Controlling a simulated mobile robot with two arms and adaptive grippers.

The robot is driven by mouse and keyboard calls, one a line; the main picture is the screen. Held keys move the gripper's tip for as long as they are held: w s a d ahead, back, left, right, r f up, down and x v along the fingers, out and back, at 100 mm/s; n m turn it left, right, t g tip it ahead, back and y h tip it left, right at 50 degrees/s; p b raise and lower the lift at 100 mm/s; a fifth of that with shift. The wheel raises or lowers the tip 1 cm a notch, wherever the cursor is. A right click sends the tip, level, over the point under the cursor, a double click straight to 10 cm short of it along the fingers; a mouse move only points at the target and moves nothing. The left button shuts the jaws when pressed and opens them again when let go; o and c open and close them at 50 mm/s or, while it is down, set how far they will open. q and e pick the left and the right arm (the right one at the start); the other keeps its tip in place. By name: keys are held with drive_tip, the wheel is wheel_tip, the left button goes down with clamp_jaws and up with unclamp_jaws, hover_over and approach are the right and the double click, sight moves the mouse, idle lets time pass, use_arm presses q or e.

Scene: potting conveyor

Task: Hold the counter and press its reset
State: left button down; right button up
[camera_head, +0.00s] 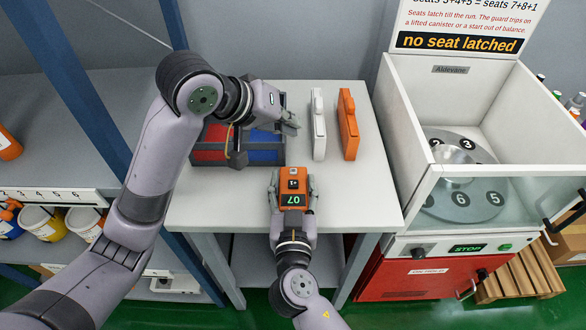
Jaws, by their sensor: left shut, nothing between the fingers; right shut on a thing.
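The counter (293,172) is an orange block with a dark panel, a "+1" key and a green display that looks like "07". My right gripper (293,183) is shut on it, with a finger on each side, over the front part of the white table (350,205). Whether the counter touches the table I cannot tell. The reset is not clearly visible; a small mark shows near the top of the counter. My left gripper (291,122) is shut and empty, above and behind the counter, near the red and blue bin, apart from the counter.
A red and blue bin (266,152) stands at the back left of the table. A white case (318,130) and an orange case (348,128) stand at the back right. A white centrifuge (400,150) with numbered seats is right of the table. Shelves with buckets (86,222) are left.

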sight(290, 169)
use_arm(q)
drive_tip(key=shift+f, duration=0.15)
drive_tip(key=shift+f, duration=4.35)
drive_tip(key=shift+f, duration=0.35)
drive_tip(key=shift+f, duration=0.5)
drive_tip(key=shift+r, duration=0.9)
drive_tip(key=shift+r, duration=0.1)
